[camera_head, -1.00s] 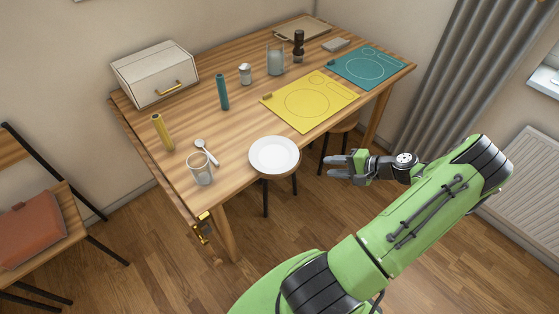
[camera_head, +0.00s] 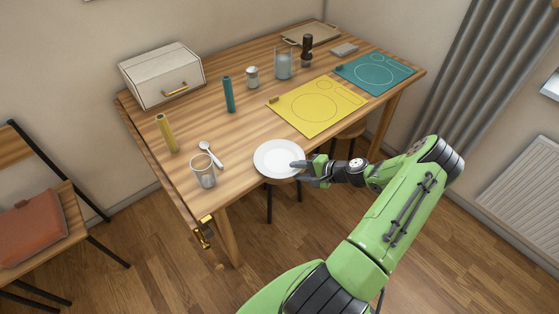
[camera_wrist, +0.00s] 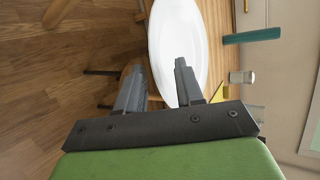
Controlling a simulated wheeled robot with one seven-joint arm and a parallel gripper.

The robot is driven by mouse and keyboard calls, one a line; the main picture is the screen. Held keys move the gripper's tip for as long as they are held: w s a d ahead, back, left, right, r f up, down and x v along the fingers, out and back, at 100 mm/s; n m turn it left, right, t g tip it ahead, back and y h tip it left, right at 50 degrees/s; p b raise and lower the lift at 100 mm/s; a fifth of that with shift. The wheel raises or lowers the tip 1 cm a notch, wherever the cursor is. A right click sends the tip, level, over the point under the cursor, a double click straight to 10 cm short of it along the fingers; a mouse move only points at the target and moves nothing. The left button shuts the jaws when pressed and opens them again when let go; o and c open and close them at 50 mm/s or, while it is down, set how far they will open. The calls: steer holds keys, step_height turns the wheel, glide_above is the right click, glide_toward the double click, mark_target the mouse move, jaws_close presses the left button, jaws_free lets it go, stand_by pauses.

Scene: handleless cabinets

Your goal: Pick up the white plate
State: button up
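The white plate (camera_head: 276,157) lies at the front edge of the wooden table, overhanging it slightly. My gripper (camera_head: 297,171) is at the plate's right rim in the head view. In the wrist view the plate (camera_wrist: 176,40) stretches ahead of my gripper (camera_wrist: 158,78). The two fingers are apart there. One finger overlaps the plate and the other is beyond its rim, so the rim appears to lie between them. Whether a finger touches the plate cannot be told.
A glass (camera_head: 204,171) and a spoon (camera_head: 211,154) lie left of the plate. A yellow mat (camera_head: 318,106) is behind it to the right. A stool (camera_head: 351,131) stands under the table edge. The floor in front is clear.

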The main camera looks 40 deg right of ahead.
jaws_close()
steer(key=shift+r, duration=0.15)
